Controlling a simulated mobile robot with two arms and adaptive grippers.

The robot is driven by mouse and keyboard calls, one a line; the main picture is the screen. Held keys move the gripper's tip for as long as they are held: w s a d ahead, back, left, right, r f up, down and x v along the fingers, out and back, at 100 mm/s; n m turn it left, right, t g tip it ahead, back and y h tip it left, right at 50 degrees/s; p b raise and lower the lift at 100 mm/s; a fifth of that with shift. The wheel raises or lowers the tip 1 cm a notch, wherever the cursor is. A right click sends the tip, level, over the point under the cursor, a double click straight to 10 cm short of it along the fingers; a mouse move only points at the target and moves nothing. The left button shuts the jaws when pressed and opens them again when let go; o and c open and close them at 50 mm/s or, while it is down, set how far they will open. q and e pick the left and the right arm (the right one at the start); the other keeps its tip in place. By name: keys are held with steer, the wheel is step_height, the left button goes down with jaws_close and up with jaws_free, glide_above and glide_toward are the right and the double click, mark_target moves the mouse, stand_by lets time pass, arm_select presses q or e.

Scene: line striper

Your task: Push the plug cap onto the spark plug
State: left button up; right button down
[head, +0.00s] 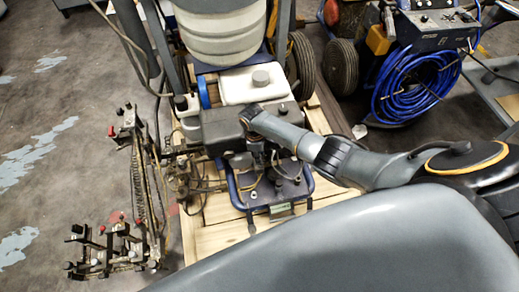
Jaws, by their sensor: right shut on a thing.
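In the head view my right arm reaches in from the right, and its gripper (260,158) points down at the front of the line striper's engine (221,130). The gripper is shut on a small dark thing, which I take to be the plug cap; the fingers and wrist mostly hide it. The spark plug cannot be made out; it is hidden by the gripper or too small to tell. I cannot tell whether cap and plug touch. My left gripper is not in view.
The striper stands on a wooden pallet (215,243). A white fuel tank (253,84) and a ribbed pale tank (218,32) rise behind the gripper. A rack of spray parts (105,245) is at left. A coiled blue hose (417,88) stands at back right. Floor at far left is clear.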

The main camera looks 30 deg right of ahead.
steer(key=shift+f, duration=0.15)
steer(key=shift+s, duration=0.1)
steer(key=shift+r+p, duration=0.3)
steer(key=c, duration=0.7)
jaws_free()
steer(key=shift+c, duration=0.2)
steer(key=r+p, duration=0.6)
steer(key=r, duration=0.1)
steer(key=shift+w+a+p, duration=0.25)
steer(key=shift+w+p, duration=0.05)
steer(key=shift+w, duration=0.05)
